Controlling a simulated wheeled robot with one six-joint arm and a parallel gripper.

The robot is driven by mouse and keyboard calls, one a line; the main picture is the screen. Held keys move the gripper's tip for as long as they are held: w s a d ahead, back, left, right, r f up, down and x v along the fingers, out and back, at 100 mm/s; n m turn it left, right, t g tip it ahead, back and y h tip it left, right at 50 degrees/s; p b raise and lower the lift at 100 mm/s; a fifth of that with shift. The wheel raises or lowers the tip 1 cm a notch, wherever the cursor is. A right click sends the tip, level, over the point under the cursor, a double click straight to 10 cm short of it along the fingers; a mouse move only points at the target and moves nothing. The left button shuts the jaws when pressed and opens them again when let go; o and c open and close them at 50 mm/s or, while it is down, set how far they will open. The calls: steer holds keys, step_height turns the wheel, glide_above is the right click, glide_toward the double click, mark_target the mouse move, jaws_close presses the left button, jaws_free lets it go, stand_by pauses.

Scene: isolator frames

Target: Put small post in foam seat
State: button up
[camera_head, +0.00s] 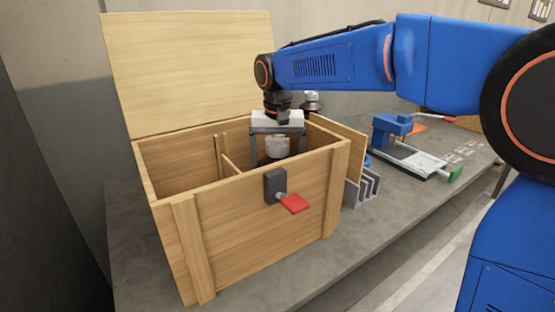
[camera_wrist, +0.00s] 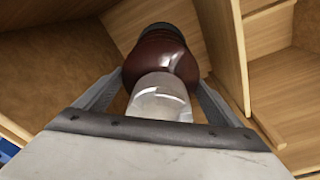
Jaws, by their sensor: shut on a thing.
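My gripper (camera_head: 277,150) points down inside the wooden crate (camera_head: 250,222), in its right part. It is shut on the small post (camera_head: 277,147), whose pale end shows between the fingers. In the wrist view the post (camera_wrist: 163,62) has a glossy red-brown body, a dark far end and a pale near end, between the two fingers (camera_wrist: 155,95). I cannot tell whether its far end touches anything. A foam seat cannot be clearly made out; a rough brown surface (camera_wrist: 50,65) lies left of the post in the wrist view.
The crate's lid (camera_head: 190,70) stands open at the back. Wooden dividers (camera_head: 228,162) split the inside. A red-handled latch (camera_head: 292,202) is on the front wall. Right of the crate are a grey finned piece (camera_head: 365,188) and a blue clamp device (camera_head: 392,130).

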steer(key=o, duration=1.9)
steer(key=r, duration=0.4)
steer(key=s+r, duration=0.1)
steer(key=r, duration=0.7)
steer(key=shift+s, duration=0.25)
